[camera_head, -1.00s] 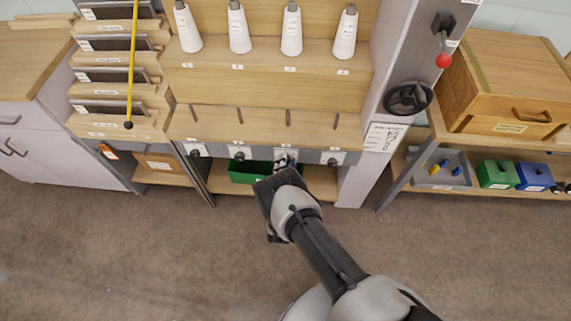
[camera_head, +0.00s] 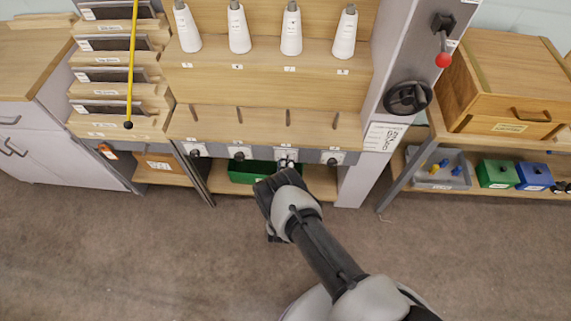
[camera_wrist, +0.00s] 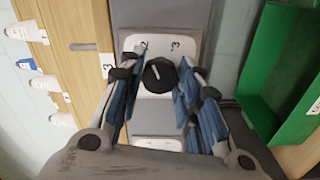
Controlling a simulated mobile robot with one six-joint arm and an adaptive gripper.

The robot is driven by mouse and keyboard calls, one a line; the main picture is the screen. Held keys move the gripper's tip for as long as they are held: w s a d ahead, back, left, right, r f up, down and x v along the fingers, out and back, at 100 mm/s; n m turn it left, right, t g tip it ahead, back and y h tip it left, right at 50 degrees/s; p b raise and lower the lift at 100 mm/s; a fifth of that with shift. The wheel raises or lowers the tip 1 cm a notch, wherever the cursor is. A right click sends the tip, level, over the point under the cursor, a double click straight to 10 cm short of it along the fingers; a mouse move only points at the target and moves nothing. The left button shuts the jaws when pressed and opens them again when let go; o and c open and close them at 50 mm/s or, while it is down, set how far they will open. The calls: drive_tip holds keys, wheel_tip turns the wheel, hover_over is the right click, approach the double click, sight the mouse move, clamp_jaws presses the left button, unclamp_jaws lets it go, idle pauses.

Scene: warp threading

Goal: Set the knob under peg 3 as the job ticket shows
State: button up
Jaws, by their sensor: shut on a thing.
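The black round knob (camera_wrist: 159,75) sits on a white dial plate (camera_wrist: 188,45) in the wrist view, beside a wooden edge labelled 3. The figures 2 and 3 show on the plate. The knob's white pointer line lies on its left part, tilted up-left. My gripper (camera_wrist: 157,92) has blue-lined fingers on both sides of the knob and is shut on it. In the head view my gripper (camera_head: 286,164) reaches the third dial from the left, mostly hiding it. A white printed sheet (camera_head: 383,137) hangs on the post at right; its writing is unreadable here.
Neighbouring knobs (camera_head: 239,156) and (camera_head: 332,160) flank this one on the grey rail. A green bin (camera_head: 245,172) stands below, close to my gripper. White cones (camera_head: 291,32) stand on the shelf above. The floor in front is clear.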

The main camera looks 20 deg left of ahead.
drive_tip(key=shift+a+m+p, duration=0.15)
drive_tip(key=shift+m+p, duration=0.4)
drive_tip(key=shift+m, duration=16.55)
drive_tip(key=o, duration=1)
drive_tip(key=shift+o, duration=0.2)
drive_tip(key=shift+s, duration=0.1)
